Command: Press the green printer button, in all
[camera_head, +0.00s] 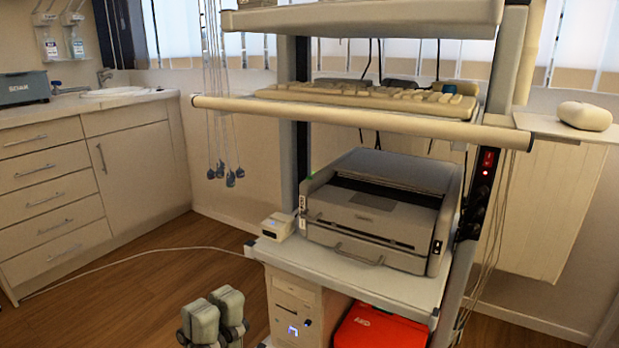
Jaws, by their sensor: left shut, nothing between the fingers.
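A grey printer (375,214) stands on the middle shelf of a cart. A tiny green spot (309,177) shows at its upper left edge; it is too small to tell whether this is the button. A narrow panel with small marks (302,203) is on the printer's left front corner. My left gripper (214,298) is at the bottom of the view, left of the cart and below the printer. Its two fingers are shut, side by side and empty, apart from the printer. My right gripper is not in view.
A keyboard shelf (330,114) juts out above the printer. A small white box (277,227) sits left of the printer. A computer tower (293,308) and a red case (378,328) are below. A power strip (487,160) hangs on the right post. Floor left of the cart is mostly clear.

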